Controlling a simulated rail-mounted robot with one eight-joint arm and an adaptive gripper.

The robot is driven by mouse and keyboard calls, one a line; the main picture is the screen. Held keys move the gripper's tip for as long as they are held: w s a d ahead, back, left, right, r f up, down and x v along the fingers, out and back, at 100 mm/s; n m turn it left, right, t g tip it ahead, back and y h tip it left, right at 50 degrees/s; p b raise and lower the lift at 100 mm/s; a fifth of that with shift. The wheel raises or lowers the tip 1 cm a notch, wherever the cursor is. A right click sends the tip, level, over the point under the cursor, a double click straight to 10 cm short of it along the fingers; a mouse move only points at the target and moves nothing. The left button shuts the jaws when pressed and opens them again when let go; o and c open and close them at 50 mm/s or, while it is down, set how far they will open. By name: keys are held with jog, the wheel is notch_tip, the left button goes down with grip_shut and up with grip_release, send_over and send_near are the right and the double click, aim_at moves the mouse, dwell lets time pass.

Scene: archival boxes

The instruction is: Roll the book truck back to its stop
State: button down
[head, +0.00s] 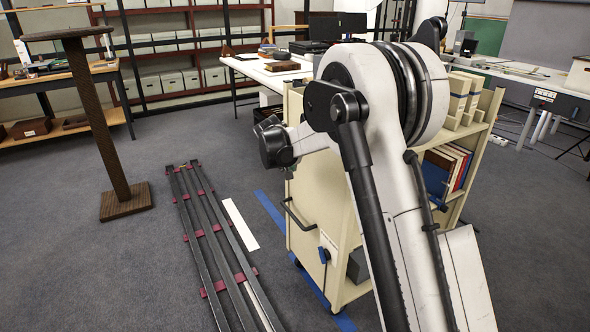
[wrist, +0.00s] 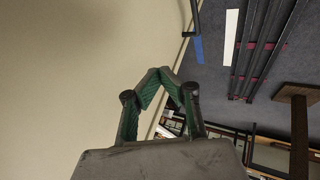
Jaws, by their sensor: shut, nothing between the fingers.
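The cream book truck (head: 310,225) stands in the middle of the head view, partly hidden behind my arm. A dark bar handle (head: 297,214) is on its left end panel, and boxes and books sit on its right-hand shelves. In the wrist view, the truck's plain cream panel (wrist: 70,70) fills the left side. The handle (wrist: 191,25) shows at that panel's edge. My gripper (wrist: 160,76) is shut and empty, with its green-lined fingertips meeting in front of the panel. Whether the fingertips touch the panel, I cannot tell. In the head view my fingers cannot be made out.
Blue tape (head: 271,211) marks the floor beside and under the truck. A white strip (head: 240,225) and long dark rails (head: 215,240) on red cross-pieces lie to the left. A brown post stand (head: 100,130) is farther left. A white table (head: 265,70) stands behind. Grey carpet lies open between.

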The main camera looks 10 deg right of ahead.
aim_at(308, 176)
jog(key=w+d+f+b, duration=0.1)
jog(key=d+f, duration=0.1)
jog(key=w+d+f+b, duration=0.1)
jog(key=w+d+f, duration=0.1)
jog(key=w+d+f+b, duration=0.1)
jog(key=d+f, duration=0.1)
jog(key=shift+w+d+f, duration=0.1)
jog(key=shift+w+d, duration=0.2)
jog(key=shift+w, duration=0.1)
jog(key=shift+d, duration=0.15)
